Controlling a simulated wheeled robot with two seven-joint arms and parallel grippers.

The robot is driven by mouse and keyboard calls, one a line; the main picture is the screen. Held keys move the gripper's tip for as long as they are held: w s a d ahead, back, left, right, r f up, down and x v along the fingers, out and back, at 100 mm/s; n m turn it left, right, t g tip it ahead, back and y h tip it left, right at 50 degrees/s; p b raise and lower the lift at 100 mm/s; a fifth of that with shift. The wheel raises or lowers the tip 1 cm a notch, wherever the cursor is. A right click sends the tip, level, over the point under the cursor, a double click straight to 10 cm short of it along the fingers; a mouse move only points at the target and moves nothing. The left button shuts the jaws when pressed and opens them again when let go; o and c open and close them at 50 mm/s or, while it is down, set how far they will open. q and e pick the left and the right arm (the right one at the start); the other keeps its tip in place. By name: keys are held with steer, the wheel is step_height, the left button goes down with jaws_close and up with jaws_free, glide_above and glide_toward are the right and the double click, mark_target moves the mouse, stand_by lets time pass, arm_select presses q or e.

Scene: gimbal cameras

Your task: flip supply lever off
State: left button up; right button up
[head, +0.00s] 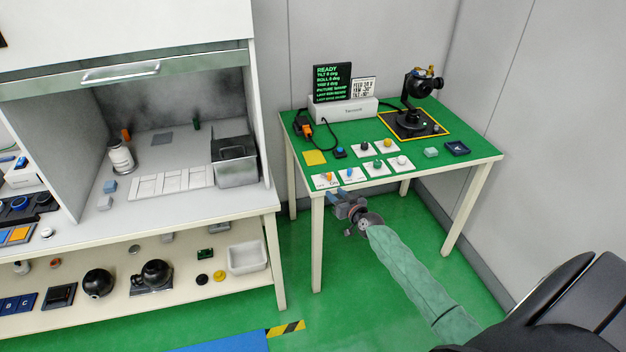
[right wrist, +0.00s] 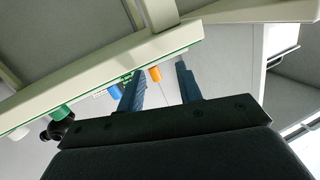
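A white plate (head: 320,184) marked OFF and ON sits at the front left corner of the green table, with a small orange lever (head: 328,176) on it. The lever's position is too small to tell. My right gripper (head: 342,197) is in front of the table's front edge, close to this plate. In the right wrist view its two blue-grey fingers (right wrist: 157,80) are open and apart. The orange lever (right wrist: 154,74) shows in the gap between them, beyond the tips, and nothing is held. My left gripper is not in view.
A plate with a blue knob (head: 350,173) is just right of the lever plate, with several other knob plates behind. A black gimbal camera (head: 423,85) stands at the back right. A dark screen (head: 332,82) reads READY. The workbench (head: 262,196) is at left.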

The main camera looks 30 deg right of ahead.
mark_target(330, 179)
steer(key=shift+n+t+h, duration=0.4)
steer(key=shift+t+h, duration=0.2)
steer(key=shift+w+d+r, duration=0.3)
steer(key=shift+w, duration=1)
steer(key=shift+w+d+r, duration=0.3)
steer(key=shift+w+r, duration=0.05)
steer(key=shift+w, duration=1)
steer(key=shift+w+d+r, duration=0.3)
steer(key=shift+w, duration=1)
